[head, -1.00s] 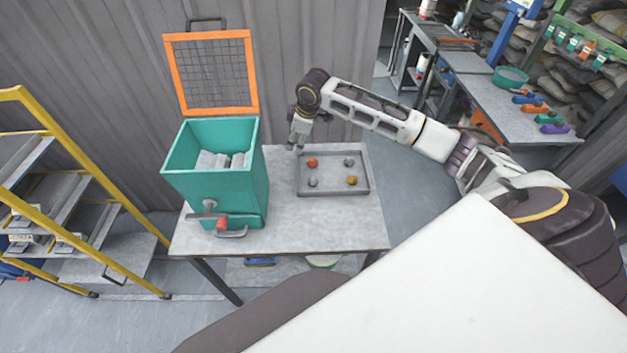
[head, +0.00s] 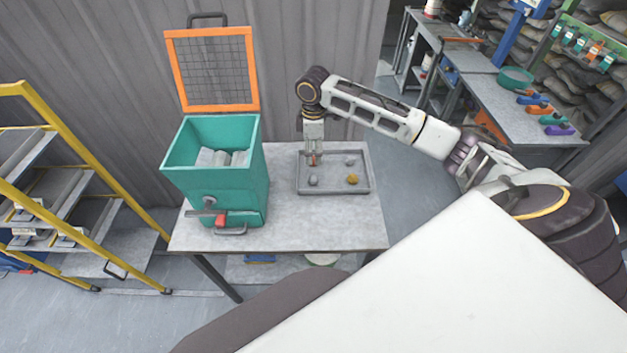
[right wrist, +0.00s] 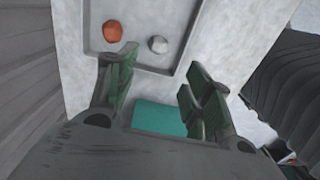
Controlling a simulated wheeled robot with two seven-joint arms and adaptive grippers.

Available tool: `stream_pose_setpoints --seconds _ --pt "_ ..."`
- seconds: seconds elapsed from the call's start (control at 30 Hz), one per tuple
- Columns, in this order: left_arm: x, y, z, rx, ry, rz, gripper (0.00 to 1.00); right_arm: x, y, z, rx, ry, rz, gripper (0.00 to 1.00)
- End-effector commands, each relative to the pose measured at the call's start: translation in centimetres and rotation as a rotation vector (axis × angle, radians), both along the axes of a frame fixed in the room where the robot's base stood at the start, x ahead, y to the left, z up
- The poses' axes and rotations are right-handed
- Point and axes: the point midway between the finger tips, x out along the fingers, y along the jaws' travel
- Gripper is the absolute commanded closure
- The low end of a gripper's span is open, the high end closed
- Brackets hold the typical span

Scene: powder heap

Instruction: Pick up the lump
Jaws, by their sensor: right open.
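An orange-red lump (right wrist: 112,31) lies in a grey tray (head: 333,192) on the table. In the head view only a sliver of it (head: 314,160) shows at my right gripper's fingertips. A light grey lump (head: 349,161), a second grey lump (head: 313,181) and an ochre lump (head: 352,180) share the tray. My right gripper (head: 313,157) points down over the tray's back left part. In the right wrist view its fingers (right wrist: 161,64) are apart with no lump between them; the orange-red lump lies beyond the left finger. Whether they touch it cannot be told. My left gripper is out of view.
A teal hopper (head: 216,185) with grey pieces inside stands left of the tray, its orange mesh lid (head: 212,70) raised. The tabletop (head: 320,230) in front of the tray is clear. A corrugated wall stands behind. A yellow-railed rack (head: 80,165) stands at left.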

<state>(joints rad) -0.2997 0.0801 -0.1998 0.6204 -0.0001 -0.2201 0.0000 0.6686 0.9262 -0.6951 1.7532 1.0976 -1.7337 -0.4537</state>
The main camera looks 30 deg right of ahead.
Motion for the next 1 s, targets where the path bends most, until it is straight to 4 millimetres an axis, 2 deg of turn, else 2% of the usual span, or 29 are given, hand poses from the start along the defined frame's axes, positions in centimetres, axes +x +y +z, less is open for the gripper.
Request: stream_pose_setpoints --seconds 0.47,0.67,1.0 --pt "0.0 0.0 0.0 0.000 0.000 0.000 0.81 0.1 0.0 -0.4 0.002 -0.002 0.009 0.49" --pt "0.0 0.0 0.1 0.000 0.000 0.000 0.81 0.0 0.0 -2.2 0.002 0.001 0.008 0.49" --pt "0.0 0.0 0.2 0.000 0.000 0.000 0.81 0.0 0.0 -6.6 0.002 -0.001 0.008 0.49"
